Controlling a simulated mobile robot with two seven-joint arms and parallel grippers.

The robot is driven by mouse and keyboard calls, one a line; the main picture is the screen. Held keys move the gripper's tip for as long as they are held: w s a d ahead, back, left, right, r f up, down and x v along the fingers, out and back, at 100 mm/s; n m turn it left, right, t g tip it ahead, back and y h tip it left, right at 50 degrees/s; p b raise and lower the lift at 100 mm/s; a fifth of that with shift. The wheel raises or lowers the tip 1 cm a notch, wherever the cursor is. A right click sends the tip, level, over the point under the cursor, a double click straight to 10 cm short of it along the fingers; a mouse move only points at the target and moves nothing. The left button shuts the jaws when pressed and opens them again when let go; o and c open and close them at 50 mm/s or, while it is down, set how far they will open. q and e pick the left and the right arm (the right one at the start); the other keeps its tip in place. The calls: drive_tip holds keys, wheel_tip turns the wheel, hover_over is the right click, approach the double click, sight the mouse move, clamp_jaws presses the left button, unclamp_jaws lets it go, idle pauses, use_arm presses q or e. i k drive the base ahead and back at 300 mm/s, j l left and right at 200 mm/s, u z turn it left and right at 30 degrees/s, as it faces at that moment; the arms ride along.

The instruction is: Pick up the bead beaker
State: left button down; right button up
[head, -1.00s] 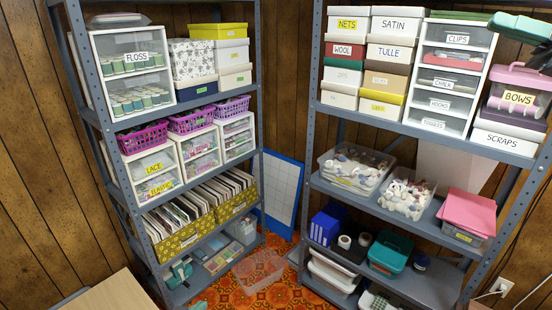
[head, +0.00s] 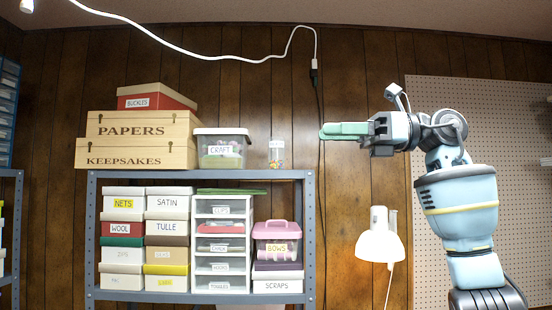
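The bead beaker (head: 276,154) is a small clear container with colourful beads in its lower part. It stands upright on top of the grey shelf unit (head: 200,174), near its right end, just right of the clear CRAFT box. My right gripper (head: 330,132), with green fingers, is to the right of the beaker and a little higher in the picture, pointing left. A gap shows between the fingertips and the beaker. The fingers overlap from this side, so I cannot tell whether they are open. My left gripper is out of view.
The CRAFT box (head: 221,149) stands close on the beaker's left, with wooden PAPERS (head: 142,126) and KEEPSAKES boxes further left. A white lamp (head: 380,240) is below my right arm. The shelf top right of the beaker is clear.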

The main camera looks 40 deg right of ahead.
sight(276, 145)
drive_tip(key=i+j+z, duration=0.25)
drive_tip(key=i, duration=0.25)
drive_tip(key=i+j+z, duration=0.25)
drive_tip(key=i, duration=0.25)
drive_tip(key=i+j+z, duration=0.15)
drive_tip(key=i+z, duration=0.2)
drive_tip(key=i, duration=0.15)
drive_tip(key=i+j+z, duration=0.35)
drive_tip(key=i+z, duration=0.2)
drive_tip(key=i, duration=0.4)
